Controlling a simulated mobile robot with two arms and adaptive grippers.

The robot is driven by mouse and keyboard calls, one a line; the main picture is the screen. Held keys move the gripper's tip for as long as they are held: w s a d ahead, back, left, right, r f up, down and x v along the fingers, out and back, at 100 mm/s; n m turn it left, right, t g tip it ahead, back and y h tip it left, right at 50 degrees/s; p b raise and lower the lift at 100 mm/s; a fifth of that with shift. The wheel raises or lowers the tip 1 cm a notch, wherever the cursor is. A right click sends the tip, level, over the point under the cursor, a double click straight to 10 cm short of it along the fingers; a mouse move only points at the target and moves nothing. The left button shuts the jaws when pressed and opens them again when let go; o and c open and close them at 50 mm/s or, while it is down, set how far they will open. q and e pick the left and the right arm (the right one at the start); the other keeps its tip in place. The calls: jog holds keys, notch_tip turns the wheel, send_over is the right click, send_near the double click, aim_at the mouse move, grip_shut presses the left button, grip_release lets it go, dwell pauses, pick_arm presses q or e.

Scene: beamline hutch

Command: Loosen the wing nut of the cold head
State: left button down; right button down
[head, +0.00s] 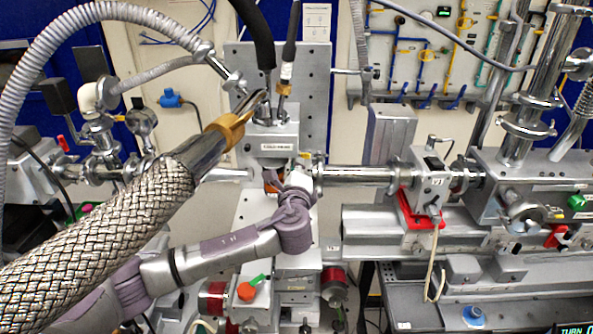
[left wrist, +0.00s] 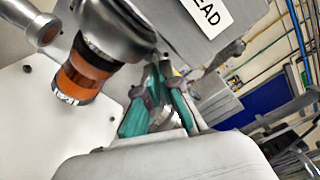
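The cold head (head: 277,147) is a grey block with a white label, upright in the middle of the head view. Its label (left wrist: 208,14) ends in "EAD" in the left wrist view. My left gripper (head: 302,172) is at the lower right of the block, seen mostly from behind. In the left wrist view its two teal-padded fingers (left wrist: 163,75) lie close together near their tips, just below the block. A grey wing-like piece (left wrist: 222,58) shows beside the tips; I cannot tell whether it is the wing nut or whether the fingers touch it. My right gripper is not in view.
A thick braided hose (head: 110,220) with a brass end crosses the head view's left front. A steel beam pipe (head: 355,175) runs right from the cold head to a valve with a red clamp (head: 412,210). An orange-brown cylinder (left wrist: 88,70) is close to the fingers' left.

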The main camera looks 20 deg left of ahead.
pick_arm(q)
jog(key=shift+r+n+b, duration=0.15)
jog(key=shift+n+b, duration=6.65)
jog(key=shift+n, duration=3.8)
jog(key=shift+r+n, duration=0.1)
jog(key=shift+n, duration=0.2)
jog(key=c, duration=1.6)
grip_release()
jog(key=shift+c, duration=0.2)
